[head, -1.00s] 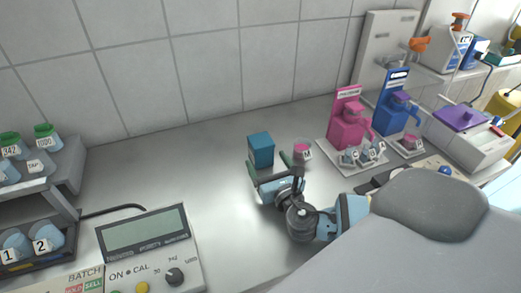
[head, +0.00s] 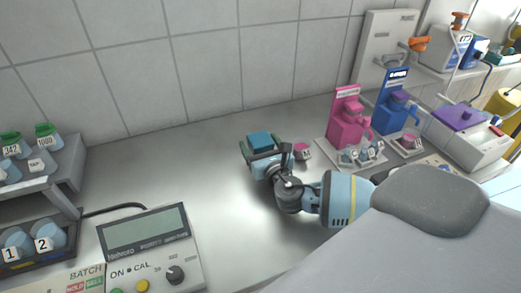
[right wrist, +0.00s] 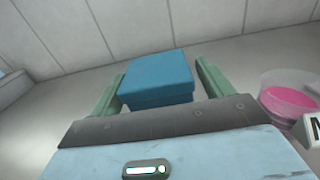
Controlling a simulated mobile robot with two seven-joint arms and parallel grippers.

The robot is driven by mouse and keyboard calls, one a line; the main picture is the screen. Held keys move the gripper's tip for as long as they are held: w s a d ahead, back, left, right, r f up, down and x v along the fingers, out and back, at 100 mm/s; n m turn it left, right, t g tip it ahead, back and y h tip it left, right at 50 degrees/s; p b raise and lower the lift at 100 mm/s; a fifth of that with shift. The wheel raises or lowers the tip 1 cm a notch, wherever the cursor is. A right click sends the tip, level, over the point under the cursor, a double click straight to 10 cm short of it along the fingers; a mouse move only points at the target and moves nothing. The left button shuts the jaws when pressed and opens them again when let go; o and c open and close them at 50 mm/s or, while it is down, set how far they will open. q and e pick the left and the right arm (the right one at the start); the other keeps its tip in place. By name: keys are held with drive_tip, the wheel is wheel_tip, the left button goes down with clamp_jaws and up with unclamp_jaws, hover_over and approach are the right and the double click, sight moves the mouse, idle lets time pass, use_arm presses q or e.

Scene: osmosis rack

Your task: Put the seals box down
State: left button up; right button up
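The seals box, a plain teal-blue box with a lid (head: 259,139), is on the grey counter near the tiled wall. It also shows in the right wrist view (right wrist: 157,80). My right gripper (head: 263,147) reaches it from the front, with one green finger on each side. In the right wrist view the fingers (right wrist: 160,84) are apart. The left finger is close against the box, and a narrow gap shows at the right finger. The box's lower front is hidden by the gripper in the head view. My left gripper is not in view.
A small pink jar marked M (head: 302,151) stands just right of the gripper. Pink (head: 350,122) and blue (head: 394,105) dispensers stand further right. The counter's middle left is clear.

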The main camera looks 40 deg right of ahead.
sight(261, 139)
drive_tip(key=c, duration=1.1)
drive_tip(key=shift+o, duration=0.2)
drive_tip(key=shift+r, duration=0.1)
drive_tip(key=shift+r, duration=0.55)
wheel_tip(261, 139, up, 2)
drive_tip(key=shift+r+p, duration=0.1)
drive_tip(key=shift+p, duration=0.2)
drive_tip(key=d+r+v, duration=0.1)
drive_tip(key=v, duration=1.5)
drive_tip(key=shift+s+d+r, duration=0.2)
drive_tip(key=shift+d+r, duration=0.05)
